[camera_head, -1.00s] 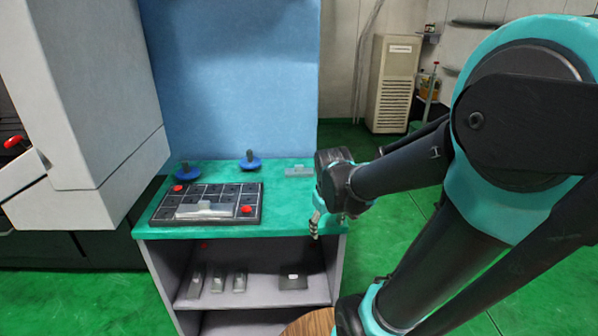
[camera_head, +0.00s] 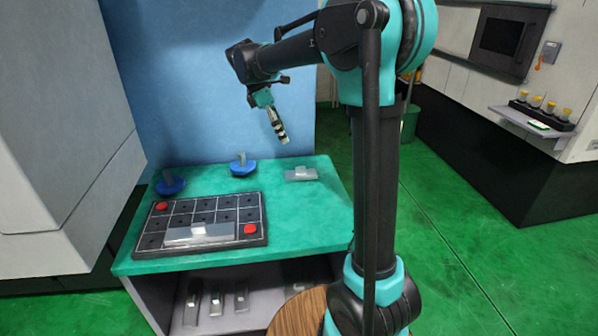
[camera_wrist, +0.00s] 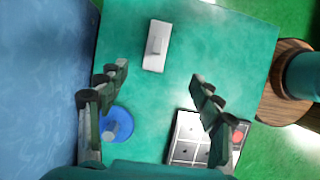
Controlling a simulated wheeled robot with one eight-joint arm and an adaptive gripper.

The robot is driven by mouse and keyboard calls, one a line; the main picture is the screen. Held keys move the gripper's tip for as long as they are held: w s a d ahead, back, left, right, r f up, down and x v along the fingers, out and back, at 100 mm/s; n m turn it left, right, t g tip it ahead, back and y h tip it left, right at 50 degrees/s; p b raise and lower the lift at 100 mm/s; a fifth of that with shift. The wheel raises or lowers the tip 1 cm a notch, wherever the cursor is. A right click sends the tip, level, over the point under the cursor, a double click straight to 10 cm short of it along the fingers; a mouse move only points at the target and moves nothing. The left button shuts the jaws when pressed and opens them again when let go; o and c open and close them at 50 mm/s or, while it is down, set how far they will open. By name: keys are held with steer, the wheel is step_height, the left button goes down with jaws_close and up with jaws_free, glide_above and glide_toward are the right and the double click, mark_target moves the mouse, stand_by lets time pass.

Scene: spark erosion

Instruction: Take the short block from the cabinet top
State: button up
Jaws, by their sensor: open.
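The short grey block (camera_head: 301,174) with a raised knob lies flat on the green cabinet top (camera_head: 320,210), near its back right corner. It also shows in the wrist view as a pale block (camera_wrist: 157,45). A longer grey block (camera_head: 190,236) with a similar knob lies on the black gridded tray (camera_head: 155,240). My gripper (camera_head: 281,135) is in the air above the cabinet top, above and slightly left of the short block. In the wrist view its fingers (camera_wrist: 160,73) are spread, nothing between them, with the short block ahead of the fingertips.
Two blue knobbed pieces (camera_head: 242,167) (camera_head: 170,184) stand along the back left. The tray has red buttons (camera_head: 250,229). A blue panel (camera_head: 200,80) rises behind the cabinet. More grey pieces (camera_head: 215,301) sit on the shelf below. The top around the short block is clear.

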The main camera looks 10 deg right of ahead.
glide_toward(300, 168)
steer(key=x, duration=0.5)
steer(key=shift+s+d+f, duration=0.15)
steer(key=shift+s+d, duration=0.05)
steer(key=shift+w+x, duration=0.1)
steer(key=shift+x, duration=1.2)
steer(key=shift+w+x, duration=0.15)
steer(key=shift+x, duration=1.1)
steer(key=c, duration=1.5)
